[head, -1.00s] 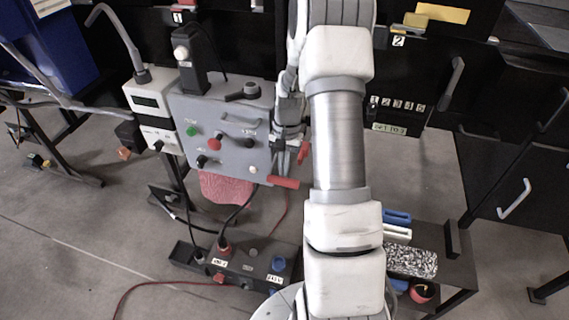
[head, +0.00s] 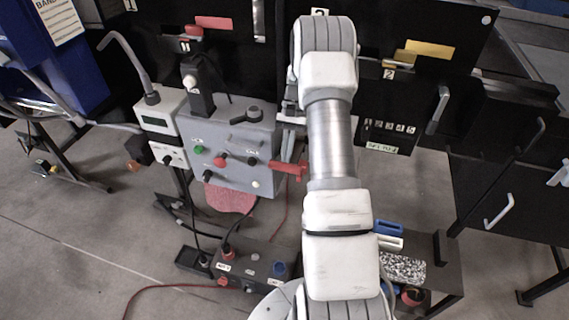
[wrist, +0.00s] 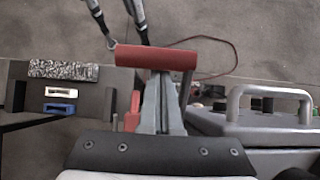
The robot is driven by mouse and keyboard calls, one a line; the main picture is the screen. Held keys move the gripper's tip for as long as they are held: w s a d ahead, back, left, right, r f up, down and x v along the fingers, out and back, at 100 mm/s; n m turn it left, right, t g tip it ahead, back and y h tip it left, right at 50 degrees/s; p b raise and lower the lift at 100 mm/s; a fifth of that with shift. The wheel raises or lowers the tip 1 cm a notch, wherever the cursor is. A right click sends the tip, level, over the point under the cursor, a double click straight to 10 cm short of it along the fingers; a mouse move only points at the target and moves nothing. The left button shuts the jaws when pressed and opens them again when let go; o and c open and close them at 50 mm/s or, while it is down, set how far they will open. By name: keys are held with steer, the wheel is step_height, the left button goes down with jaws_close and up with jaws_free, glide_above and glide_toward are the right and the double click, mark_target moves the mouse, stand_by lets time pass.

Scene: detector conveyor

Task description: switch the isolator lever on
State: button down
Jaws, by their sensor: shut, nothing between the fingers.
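The isolator lever has a red bar grip (head: 288,168) and sits at the right side of the grey control box (head: 232,140). Its grip stands out roughly level, a little above the box's bottom edge. In the wrist view the red grip (wrist: 155,57) lies crosswise just past the fingertips, with red side parts beside the fingers. My gripper (wrist: 163,78) is shut and empty, its tips close against or under the grip; I cannot tell whether they touch. In the head view my arm hides most of the gripper.
A dark bench (head: 440,270) with blue and white blocks (head: 388,228) and a speckled block (head: 403,270) stands right of the lever. A low socket box (head: 250,265) with cables is on the floor side. Black cabinets stand behind.

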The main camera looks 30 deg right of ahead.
steer(key=shift+v, duration=0.75)
steer(key=shift+d, duration=0.1)
stand_by(1.1)
steer(key=shift+f, duration=0.1)
